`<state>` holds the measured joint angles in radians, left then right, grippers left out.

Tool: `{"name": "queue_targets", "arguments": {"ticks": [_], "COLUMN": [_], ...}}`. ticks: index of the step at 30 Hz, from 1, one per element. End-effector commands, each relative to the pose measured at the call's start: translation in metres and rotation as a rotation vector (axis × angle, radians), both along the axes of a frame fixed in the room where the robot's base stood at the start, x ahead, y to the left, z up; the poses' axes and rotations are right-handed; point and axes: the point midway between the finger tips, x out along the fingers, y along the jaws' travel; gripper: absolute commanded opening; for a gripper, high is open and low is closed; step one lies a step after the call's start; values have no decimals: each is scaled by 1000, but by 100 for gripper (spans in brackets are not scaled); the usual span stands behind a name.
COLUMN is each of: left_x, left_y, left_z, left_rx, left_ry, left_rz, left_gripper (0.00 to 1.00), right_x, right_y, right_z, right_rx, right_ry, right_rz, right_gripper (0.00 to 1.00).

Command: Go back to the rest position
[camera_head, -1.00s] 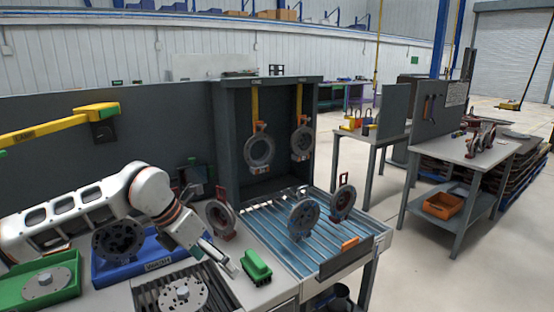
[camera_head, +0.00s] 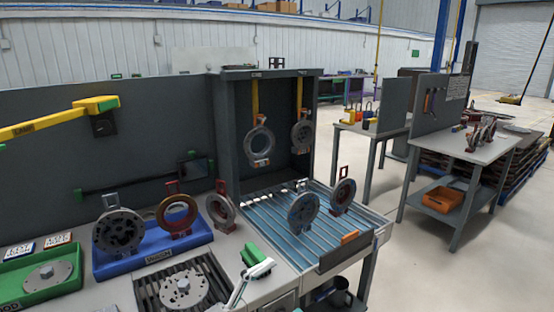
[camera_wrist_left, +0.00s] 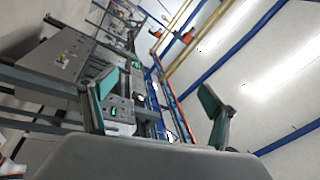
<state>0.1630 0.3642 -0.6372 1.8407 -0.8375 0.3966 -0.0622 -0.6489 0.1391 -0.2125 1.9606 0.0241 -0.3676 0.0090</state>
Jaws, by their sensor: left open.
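My left gripper (camera_wrist_left: 158,98) shows in the left wrist view with its two teal-padded fingers spread wide and nothing between them. Behind the fingers I see the ceiling, blue beams and equipment, at a strong tilt. In the head view a pale part (camera_head: 248,281) at the bottom edge, near the green brush-like block (camera_head: 251,254), looks like part of my left arm or gripper. The rest of the left arm is out of that view. My right gripper shows in neither view.
The bench holds a blue tray (camera_head: 104,268) with round parts, a green tray (camera_head: 14,293), and a slatted fixture with a disc (camera_head: 184,287). A blue roller conveyor (camera_head: 275,220) carries two upright rings. Rings hang in the grey cabinet (camera_head: 233,150). A yellow arm (camera_head: 55,121) juts over the left.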

Motion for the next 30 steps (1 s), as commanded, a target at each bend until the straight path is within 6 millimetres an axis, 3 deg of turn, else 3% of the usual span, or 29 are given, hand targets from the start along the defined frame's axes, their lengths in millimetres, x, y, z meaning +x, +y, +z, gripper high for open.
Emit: {"name": "queue_targets", "arguments": {"ticks": [4,8,12,18,24,30], "left_x": [6,-5,-40,-111,-156,-162], "left_y": [48,95,142,189,209,211], "left_z": [-58,-126,-203,-288,-325,-329], "left_rx": [-144,-236,-305,-358,-376,-379], "left_ry": [296,560,833,1144,1297,1317], "left_rz": [198,371,541,719,802,811], "left_gripper": [87,87,87,87,87,87], "right_x": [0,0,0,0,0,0], "right_y": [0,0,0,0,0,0], "right_z": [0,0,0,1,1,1], "right_rx": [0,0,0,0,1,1], "right_ry": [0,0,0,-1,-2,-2], "right_rz": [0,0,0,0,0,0], "right_gripper": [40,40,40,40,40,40]}}
